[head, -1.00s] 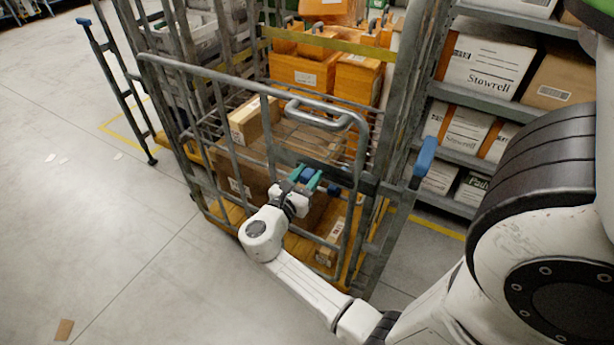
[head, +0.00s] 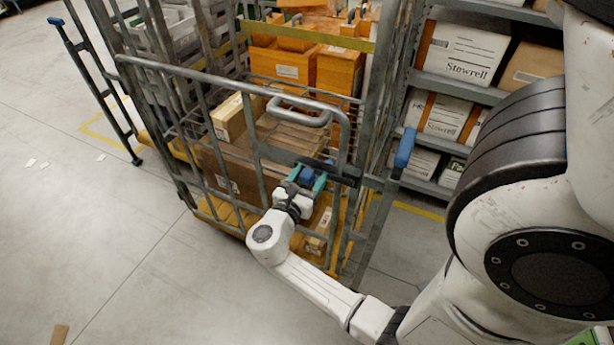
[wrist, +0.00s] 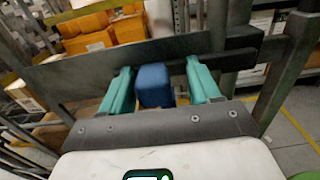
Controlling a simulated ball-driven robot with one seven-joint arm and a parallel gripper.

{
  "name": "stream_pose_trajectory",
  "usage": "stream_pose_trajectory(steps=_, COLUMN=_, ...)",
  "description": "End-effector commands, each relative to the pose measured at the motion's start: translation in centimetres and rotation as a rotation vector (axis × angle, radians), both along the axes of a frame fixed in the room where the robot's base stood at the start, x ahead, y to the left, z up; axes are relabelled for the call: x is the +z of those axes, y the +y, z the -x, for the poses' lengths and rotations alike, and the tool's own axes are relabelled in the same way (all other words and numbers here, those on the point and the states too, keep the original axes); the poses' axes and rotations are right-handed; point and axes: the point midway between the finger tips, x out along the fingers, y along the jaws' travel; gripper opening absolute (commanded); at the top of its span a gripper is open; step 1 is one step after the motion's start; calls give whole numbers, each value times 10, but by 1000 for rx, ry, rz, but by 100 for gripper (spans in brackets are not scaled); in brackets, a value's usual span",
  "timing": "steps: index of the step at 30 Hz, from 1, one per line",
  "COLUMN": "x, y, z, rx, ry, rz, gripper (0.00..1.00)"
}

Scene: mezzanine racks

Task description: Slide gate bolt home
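The roll-cage cart's front gate (head: 235,77) is a grey tube frame. A dark flat plate (wrist: 100,66) crosses it, and a dark bolt bar (wrist: 243,37) shows at its right end beside an upright post (wrist: 287,65). How far the bar reaches into a catch is unclear. The bolt's blue knob (wrist: 153,86) stands between the teal fingers of my gripper (wrist: 161,88), with a gap visible at least on the right side. In the head view my gripper (head: 307,181) is at the knob, low on the gate's right side; its fingers are apart.
The cart holds a long brown carton (head: 235,175), a smaller carton (head: 233,117) and orange boxes (head: 337,72). A blue-tipped handle (head: 405,147) sticks up right of the gate. Shelving with Stowrell boxes (head: 467,52) stands at the right. The floor (head: 110,225) at left is mostly clear.

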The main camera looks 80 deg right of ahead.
Motion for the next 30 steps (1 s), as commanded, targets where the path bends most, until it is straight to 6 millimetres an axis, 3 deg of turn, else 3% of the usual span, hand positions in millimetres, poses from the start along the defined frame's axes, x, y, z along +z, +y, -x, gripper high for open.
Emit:
stream_pose_trajectory(steps=8, x=0, y=5, z=-4, rx=7, ry=-1, rz=0, gripper=62)
stream_pose_trajectory(steps=22, x=-1, y=83, z=-22, rx=7, ry=0, rz=-1, gripper=62)
stream_pose_trajectory(steps=30, x=0, y=104, z=-26, rx=2, ry=-1, rz=0, gripper=62)
